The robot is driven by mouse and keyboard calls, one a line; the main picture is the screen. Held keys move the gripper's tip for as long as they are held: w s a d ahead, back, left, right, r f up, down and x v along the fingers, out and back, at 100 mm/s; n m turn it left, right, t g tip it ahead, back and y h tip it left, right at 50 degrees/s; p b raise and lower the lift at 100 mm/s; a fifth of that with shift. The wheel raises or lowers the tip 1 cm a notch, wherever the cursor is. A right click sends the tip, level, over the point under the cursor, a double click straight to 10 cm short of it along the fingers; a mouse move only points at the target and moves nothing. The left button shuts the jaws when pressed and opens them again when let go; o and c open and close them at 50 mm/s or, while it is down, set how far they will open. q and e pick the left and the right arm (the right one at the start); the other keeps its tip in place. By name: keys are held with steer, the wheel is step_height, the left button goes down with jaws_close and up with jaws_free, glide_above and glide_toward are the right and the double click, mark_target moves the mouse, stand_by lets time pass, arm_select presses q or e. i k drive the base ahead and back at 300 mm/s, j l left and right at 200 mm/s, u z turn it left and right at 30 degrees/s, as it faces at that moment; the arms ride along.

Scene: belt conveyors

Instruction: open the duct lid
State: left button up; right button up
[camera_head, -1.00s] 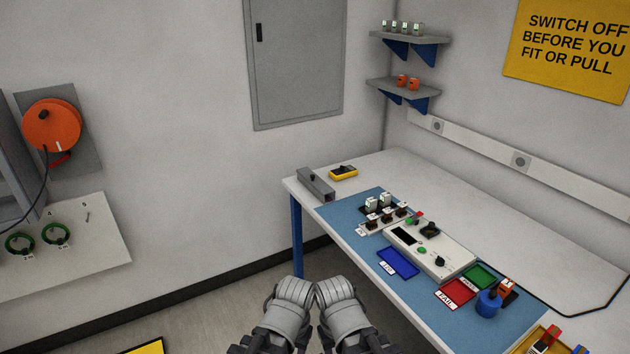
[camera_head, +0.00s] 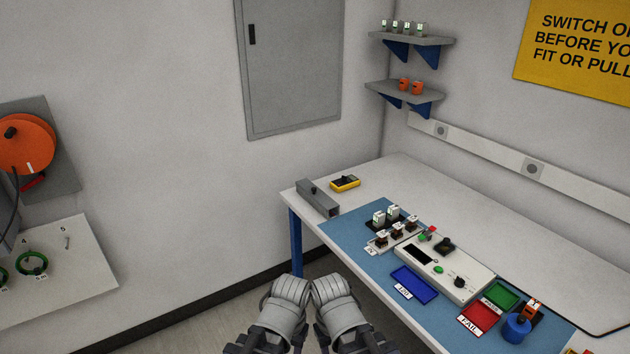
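A long grey box (camera_head: 317,198) with a small dark knob on top lies at the far left corner of the workbench; it looks like a short length of duct, and its top looks closed. A white wall duct (camera_head: 485,152) with sockets runs along the right wall; I cannot tell which of the two has the lid the task names. Grey rounded parts of my two arms show side by side at the bottom centre, apart from the bench. The fingers of both grippers are out of sight.
The workbench (camera_head: 400,168) carries a yellow meter (camera_head: 345,183), a blue mat, a test unit (camera_head: 447,268), coloured trays and small relays. A grey cabinet door (camera_head: 290,65) and two shelves are on the walls. Floor is clear left of the bench.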

mark_target(323, 200)
steer(key=i+j+z, duration=0.15)
steer(key=i+j, duration=0.65)
